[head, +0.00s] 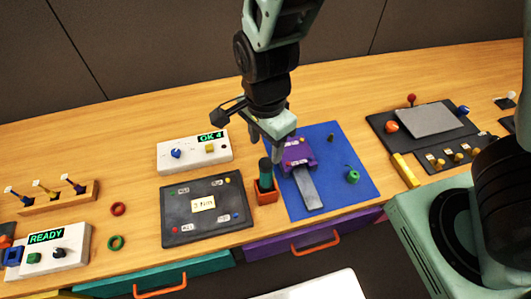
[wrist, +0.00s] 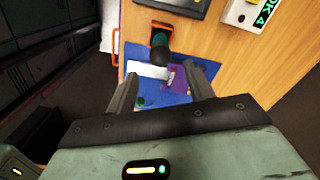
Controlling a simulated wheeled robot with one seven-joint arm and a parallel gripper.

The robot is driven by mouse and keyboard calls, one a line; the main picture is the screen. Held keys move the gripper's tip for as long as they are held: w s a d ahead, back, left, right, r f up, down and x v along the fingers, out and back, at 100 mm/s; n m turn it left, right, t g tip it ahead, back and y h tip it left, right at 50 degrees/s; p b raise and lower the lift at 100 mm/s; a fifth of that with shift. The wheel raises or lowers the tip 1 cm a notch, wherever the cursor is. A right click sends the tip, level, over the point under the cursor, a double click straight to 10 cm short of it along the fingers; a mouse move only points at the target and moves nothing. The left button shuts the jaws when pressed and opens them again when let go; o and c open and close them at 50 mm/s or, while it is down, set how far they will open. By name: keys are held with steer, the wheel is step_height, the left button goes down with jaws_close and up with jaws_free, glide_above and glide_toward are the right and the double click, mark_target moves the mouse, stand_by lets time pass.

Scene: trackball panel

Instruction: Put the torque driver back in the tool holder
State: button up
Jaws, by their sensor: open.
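The torque driver (head: 265,174), a dark green handle with a dark end, stands about upright in the small orange tool holder (head: 266,196) between the dark panel and the blue mat. The wrist view shows the driver (wrist: 160,50) end-on, with the orange holder (wrist: 157,27) behind it. My gripper (head: 270,138) is above the driver in the head view, apart from it. In the wrist view my gripper (wrist: 163,88) has its fingers wide apart with nothing between them. The driver's lower part is hidden in the holder.
A purple device (head: 297,152) with a grey plate lies on the blue mat (head: 340,190), right of the holder. A dark panel (head: 185,222) lies to the left, with a white "OK 4" box (head: 175,162) behind it. Drawers with orange handles are along the front edge.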

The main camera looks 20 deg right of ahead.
steer(key=shift+r, duration=0.9)
steer(key=shift+s+r+n, duration=0.2)
steer(key=shift+r+n, duration=0.1)
steer(key=s+d+r+n, duration=0.4)
steer(key=s+r+n, duration=0.6)
steer(key=n, duration=1)
steer(key=shift+s+y, duration=0.3)
steer(key=shift+s, duration=0.5)
step_height(320, 180, down, 3)
steer(key=b, duration=0.3)
steer(key=shift+f, duration=0.1)
